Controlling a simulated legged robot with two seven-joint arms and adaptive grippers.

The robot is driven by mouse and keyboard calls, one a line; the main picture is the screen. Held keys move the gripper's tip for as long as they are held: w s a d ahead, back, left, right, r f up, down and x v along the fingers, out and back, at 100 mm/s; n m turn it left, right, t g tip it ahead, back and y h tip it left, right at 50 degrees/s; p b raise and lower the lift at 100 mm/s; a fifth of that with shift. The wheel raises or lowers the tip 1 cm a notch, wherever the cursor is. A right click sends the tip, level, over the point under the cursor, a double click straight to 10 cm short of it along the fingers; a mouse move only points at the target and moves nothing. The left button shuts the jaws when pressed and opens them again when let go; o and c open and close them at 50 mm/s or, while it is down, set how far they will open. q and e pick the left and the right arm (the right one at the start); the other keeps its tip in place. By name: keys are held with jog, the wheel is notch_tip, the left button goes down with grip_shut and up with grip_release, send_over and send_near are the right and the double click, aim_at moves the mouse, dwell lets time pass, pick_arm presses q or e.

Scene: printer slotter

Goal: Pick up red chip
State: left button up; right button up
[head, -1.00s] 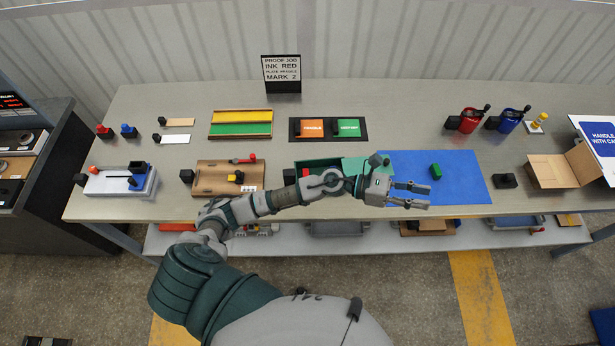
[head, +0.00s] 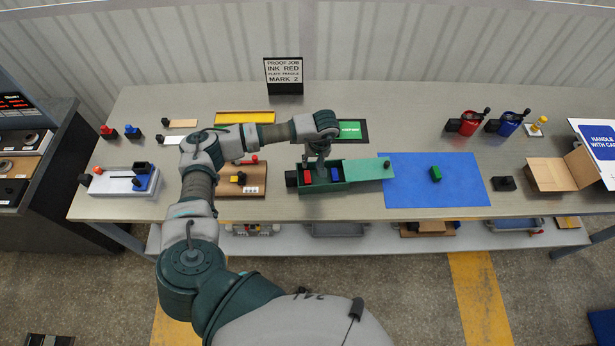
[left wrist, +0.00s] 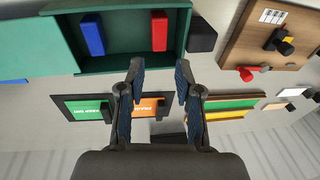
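The red chip (head: 308,176) lies in a green open box (head: 320,189) on the table, beside a blue chip (head: 336,178). In the left wrist view the red chip (left wrist: 159,31) lies in the box near its right end, with the blue chip (left wrist: 92,35) to its left. My left gripper (head: 317,164) hangs over the back side of the box. In the left wrist view my left gripper (left wrist: 157,72) has its fingers spread and empty, with the fingertips near the box's edge and apart from the red chip. My right gripper is not in view.
A black block (head: 291,178) is at the box's left end. A green lid-like panel (head: 368,169) extends right over a blue mat (head: 460,185). A wooden board (head: 255,188) lies left. Orange (left wrist: 146,106) and green (left wrist: 88,110) plates lie behind the box.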

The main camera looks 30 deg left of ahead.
pick_arm(q)
send_over(308, 176)
jog(key=f, duration=0.4)
jog(key=shift+d+f+p, duration=0.35)
jog(key=shift+d+f, duration=0.05)
jog(key=f, duration=0.1)
jog(key=f+p, duration=0.1)
jog(key=f, duration=0.2)
jog(key=shift+a+f+p, duration=0.2)
jog(key=shift+a+p, duration=0.15)
jog(key=shift+f, duration=0.45)
grip_shut()
